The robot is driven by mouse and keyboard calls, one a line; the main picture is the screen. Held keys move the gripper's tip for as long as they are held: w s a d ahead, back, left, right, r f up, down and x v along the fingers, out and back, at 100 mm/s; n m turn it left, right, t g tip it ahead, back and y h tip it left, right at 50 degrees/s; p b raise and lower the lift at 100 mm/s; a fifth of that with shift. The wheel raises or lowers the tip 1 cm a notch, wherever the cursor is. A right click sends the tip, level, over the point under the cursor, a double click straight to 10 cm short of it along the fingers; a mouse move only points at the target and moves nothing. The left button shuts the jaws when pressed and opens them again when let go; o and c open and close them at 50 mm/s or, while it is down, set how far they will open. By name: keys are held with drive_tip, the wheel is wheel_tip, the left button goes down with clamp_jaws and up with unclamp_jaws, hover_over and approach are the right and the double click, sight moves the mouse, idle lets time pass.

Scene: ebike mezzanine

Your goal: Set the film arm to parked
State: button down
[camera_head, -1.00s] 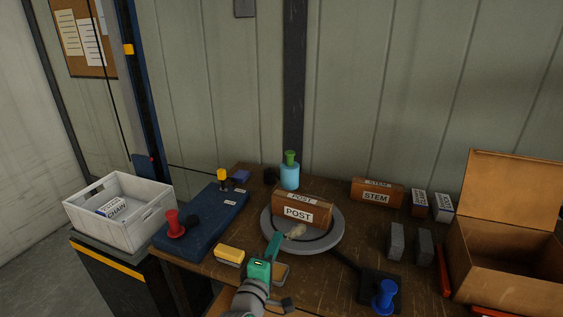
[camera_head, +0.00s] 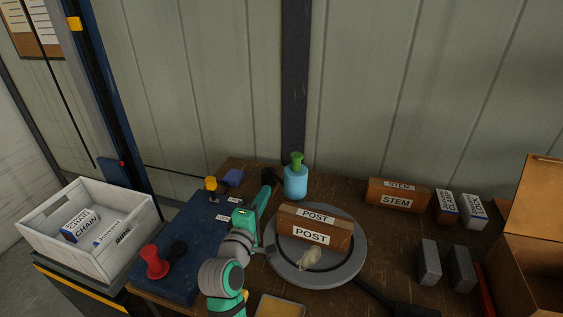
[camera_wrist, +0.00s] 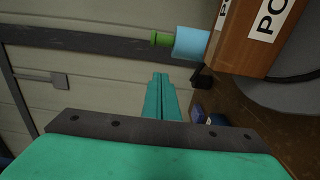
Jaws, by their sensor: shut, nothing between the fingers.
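No part is labelled film arm, so I cannot tell for sure which it is. A dark arm (camera_head: 385,298) runs from the grey turntable (camera_head: 345,272) toward the lower right, cut off by the frame. My gripper (camera_head: 267,190) is shut and empty, between the blue base and the turntable, pointing to the back. In the wrist view its fingers (camera_wrist: 160,85) are together.
A brown POST box (camera_head: 314,232) and a small pale lump (camera_head: 310,258) sit on the turntable. A light blue bottle (camera_head: 296,182) stands close behind my gripper. A STEM box (camera_head: 398,196), grey blocks and an open carton (camera_head: 530,240) are right; a white bin (camera_head: 120,245) is left.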

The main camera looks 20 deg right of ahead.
drive_tip(key=shift+w, duration=0.1)
approach(287, 170)
drive_tip(key=w+d+r, duration=0.3)
drive_tip(key=w, duration=0.1)
drive_tip(key=shift+w+d, duration=0.25)
drive_tip(key=shift+w, duration=0.05)
drive_tip(key=shift+d, duration=0.35)
drive_tip(key=shift+w, duration=0.15)
